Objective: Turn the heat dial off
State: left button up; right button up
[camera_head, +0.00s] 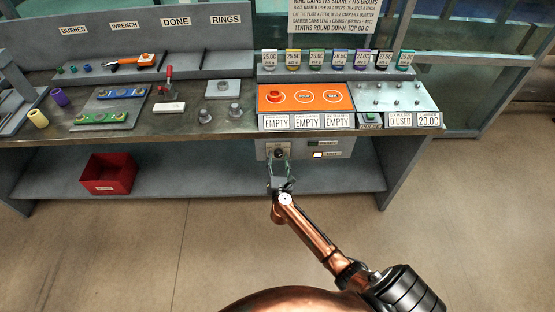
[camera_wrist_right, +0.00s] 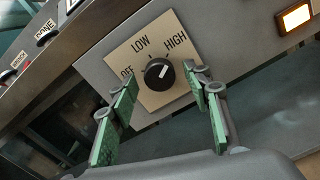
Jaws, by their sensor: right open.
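The heat dial (camera_wrist_right: 158,74) is a round black knob on a beige plate (camera_wrist_right: 130,50) marked OFF, LOW and HIGH, fixed to a grey panel. Its white mark points up and right, toward HIGH. In the head view the dial (camera_head: 279,152) is small, on the front of the bench below the orange plate. My right gripper (camera_head: 281,178) is just in front of it. In the wrist view its two green-padded fingers are open, one on each side of the knob, with nothing visible between them. I cannot tell whether they touch it. My left gripper is not in view.
A lit amber lamp (camera_wrist_right: 296,17) is on the panel right of the dial. Above are an orange plate (camera_head: 262,107) with EMPTY signs and a row of labelled jars (camera_head: 316,58). A red bin (camera_head: 108,174) stands on the lower shelf (camera_head: 200,184). The floor in front is clear.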

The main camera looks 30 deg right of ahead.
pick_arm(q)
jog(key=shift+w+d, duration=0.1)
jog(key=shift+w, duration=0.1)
pick_arm(e)
jog(key=shift+c, duration=0.6)
jog(key=shift+a, duration=0.1)
jog(key=c, duration=1)
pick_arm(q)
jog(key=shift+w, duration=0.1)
pick_arm(e)
jog(key=shift+w, duration=0.1)
